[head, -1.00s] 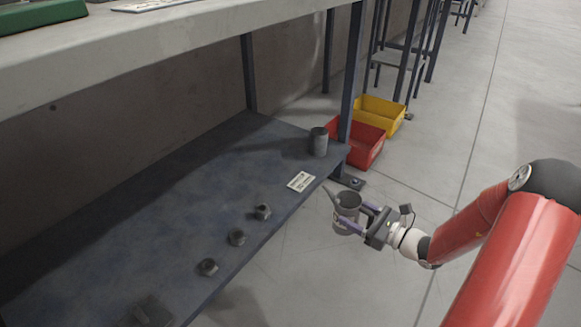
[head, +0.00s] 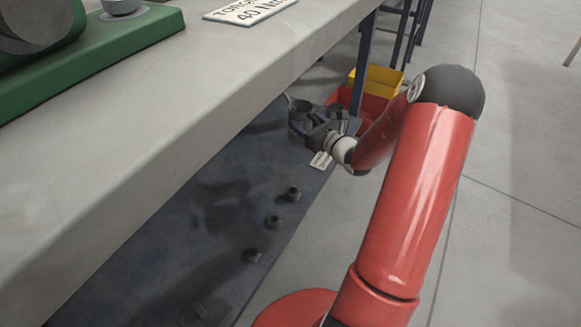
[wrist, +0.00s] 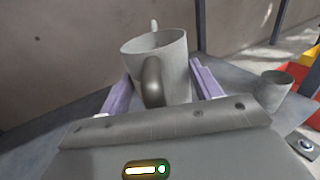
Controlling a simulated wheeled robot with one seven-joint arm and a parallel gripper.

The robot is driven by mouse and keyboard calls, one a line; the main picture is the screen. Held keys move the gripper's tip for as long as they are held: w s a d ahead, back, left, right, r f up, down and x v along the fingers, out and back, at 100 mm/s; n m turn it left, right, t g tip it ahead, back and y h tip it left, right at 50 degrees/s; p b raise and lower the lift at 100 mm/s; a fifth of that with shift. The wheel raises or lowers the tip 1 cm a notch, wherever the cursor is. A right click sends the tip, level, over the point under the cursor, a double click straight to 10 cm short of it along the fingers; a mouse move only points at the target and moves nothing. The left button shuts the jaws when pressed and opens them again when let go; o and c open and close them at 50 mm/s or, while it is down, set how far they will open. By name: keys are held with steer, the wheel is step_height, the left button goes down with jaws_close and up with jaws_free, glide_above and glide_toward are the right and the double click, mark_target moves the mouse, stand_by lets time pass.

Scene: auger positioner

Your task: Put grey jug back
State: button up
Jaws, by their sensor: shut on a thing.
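The grey jug (head: 299,109) is held in my gripper (head: 305,124), beyond the front edge of the workbench top and over the far end of the blue-grey lower shelf (head: 160,245). In the wrist view the jug (wrist: 172,68) is upright or nearly so, with its handle toward the camera and its spout away. The purple fingers of my gripper (wrist: 160,88) are on either side of it. A small label card (head: 321,160) lies on the shelf near my gripper. I cannot tell the jug's exact height above the shelf.
A grey cylinder (wrist: 273,88) stands on the shelf to the jug's right. Several dark nuts, one here (head: 292,193), line the shelf's front. The workbench top (head: 190,120) overhangs the shelf. A yellow bin (head: 378,78) and red bin (head: 372,106) are beyond. Floor at right is clear.

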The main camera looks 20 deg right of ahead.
step_height(320, 180, down, 17)
steer(key=b, duration=0.3)
steer(key=shift+f, duration=0.2)
steer(key=shift+f, duration=0.15)
steer(key=o, duration=1.2)
steer(key=shift+o, duration=0.2)
